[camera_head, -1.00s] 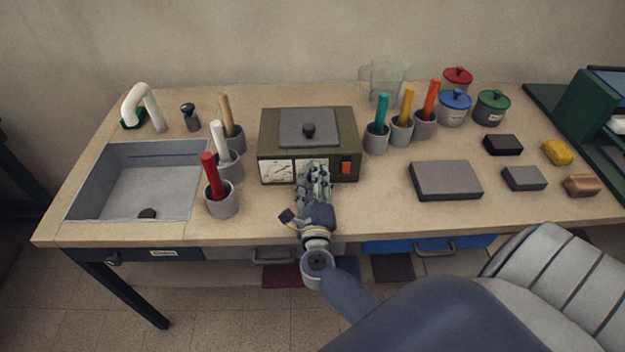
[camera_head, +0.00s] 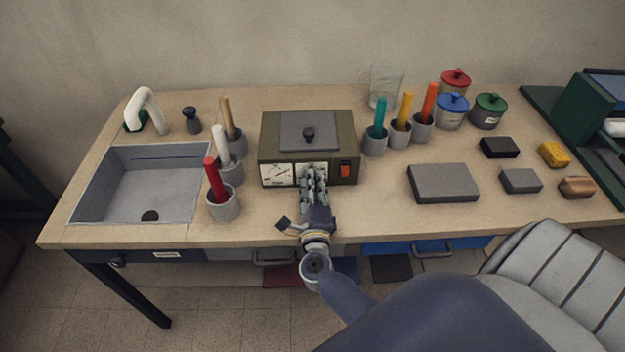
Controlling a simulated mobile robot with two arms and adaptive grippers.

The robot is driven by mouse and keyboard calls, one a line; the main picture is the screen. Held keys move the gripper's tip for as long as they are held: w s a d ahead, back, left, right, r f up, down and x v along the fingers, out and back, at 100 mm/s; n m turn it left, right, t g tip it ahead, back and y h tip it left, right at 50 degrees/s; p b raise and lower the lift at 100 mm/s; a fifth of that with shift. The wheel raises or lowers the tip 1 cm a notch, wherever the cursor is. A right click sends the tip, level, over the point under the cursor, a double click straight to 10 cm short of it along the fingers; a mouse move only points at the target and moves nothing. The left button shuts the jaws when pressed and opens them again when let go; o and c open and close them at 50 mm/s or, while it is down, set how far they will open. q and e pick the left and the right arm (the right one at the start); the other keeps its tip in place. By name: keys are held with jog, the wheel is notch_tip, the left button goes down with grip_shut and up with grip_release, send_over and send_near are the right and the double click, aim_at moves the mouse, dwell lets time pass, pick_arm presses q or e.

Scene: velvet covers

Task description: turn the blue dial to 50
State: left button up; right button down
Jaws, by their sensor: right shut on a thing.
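The olive-green box (camera_head: 270,153) stands on the bench with a grey lid on top. Its front carries a white gauge with a needle (camera_head: 277,174), a second white panel (camera_head: 299,175) beside it and an orange-red switch (camera_head: 345,171). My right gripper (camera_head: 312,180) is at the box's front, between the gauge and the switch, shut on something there. The blue dial is hidden behind its fingers, so its setting cannot be read. My left gripper is not in view.
A sink (camera_head: 140,188) is at the left. Cups with a red stick (camera_head: 214,180) and other sticks flank the box. A grey block (camera_head: 443,183) lies to the right. Lidded jars (camera_head: 451,108) stand behind. Bare bench lies between box and grey block.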

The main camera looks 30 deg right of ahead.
jog(key=n+p, duration=0.3)
jog(key=n, duration=0.1)
jog(key=shift+r+n, duration=0.15)
jog(key=shift+n, duration=0.15)
jog(key=n+p, duration=0.3)
jog(key=n, duration=0.1)
jog(key=shift+n, duration=0.3)
jog(key=shift+f, duration=0.2)
jog(key=c, duration=1.3)
grip_release()
jog(key=shift+c, duration=0.2)
jog(key=v, duration=0.7)
jog(key=shift+s+a, duration=0.15)
jog(key=shift+s, duration=0.1)
